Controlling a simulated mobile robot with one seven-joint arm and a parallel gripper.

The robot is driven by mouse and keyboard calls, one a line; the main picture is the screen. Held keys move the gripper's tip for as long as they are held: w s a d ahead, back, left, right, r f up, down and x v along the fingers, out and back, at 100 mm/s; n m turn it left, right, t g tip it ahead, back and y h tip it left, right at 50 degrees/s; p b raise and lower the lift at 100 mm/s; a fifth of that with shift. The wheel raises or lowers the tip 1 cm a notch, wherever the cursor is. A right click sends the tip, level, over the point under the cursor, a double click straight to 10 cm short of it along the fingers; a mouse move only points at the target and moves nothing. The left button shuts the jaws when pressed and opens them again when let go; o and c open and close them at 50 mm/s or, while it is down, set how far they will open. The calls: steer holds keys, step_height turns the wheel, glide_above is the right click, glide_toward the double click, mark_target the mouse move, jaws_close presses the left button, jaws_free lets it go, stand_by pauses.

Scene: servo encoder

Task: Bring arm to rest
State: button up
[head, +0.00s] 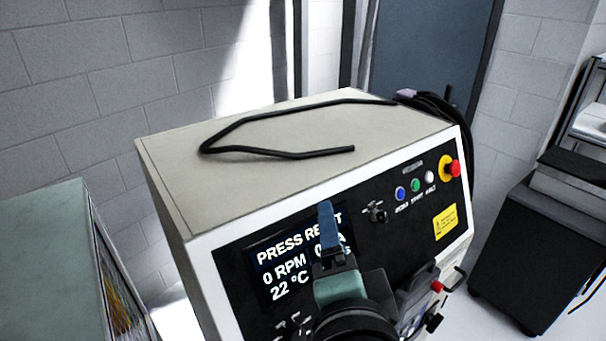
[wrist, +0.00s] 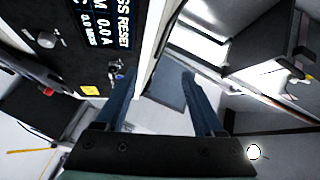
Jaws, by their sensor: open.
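My gripper (head: 327,212) is in front of the machine's control panel in the head view, with its blue fingers pointing up and hiding part of the display. In the wrist view the two blue fingers of my gripper (wrist: 160,82) stand wide apart with nothing between them. The display (head: 283,265) reads "PRESS RE…T", "0 RPM" and "22 °C". In the wrist view the display (wrist: 95,45) shows "RESET" and "0.0 A". Whether the gripper touches the panel cannot be told.
A black cable (head: 255,118) lies bent on the machine's top (head: 185,160). Blue, green and white buttons (head: 416,185) and a red emergency stop (head: 455,168) sit on the panel's right. A green-grey cabinet (head: 45,240) stands left, a dark cart (head: 535,250) right.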

steer(key=s+a+r+n+t+b, duration=0.1)
steer(key=s+r+n+t+b, duration=0.1)
steer(key=r, duration=0.5)
steer(key=s+a+r+n+t+b, duration=0.1)
steer(key=s+r+n+t+b, duration=0.1)
steer(key=r+n+t, duration=0.3)
steer(key=s+a+r+n+t+b, duration=0.1)
steer(key=s+r+n+t+b, duration=0.2)
steer(key=r+n, duration=0.4)
step_height(320, 180, up, 3)
steer(key=shift+s+a+f+t, duration=0.1)
steer(key=shift+s+a+t, duration=0.25)
steer(key=shift+t, duration=0.35)
steer(key=shift+w, duration=0.15)
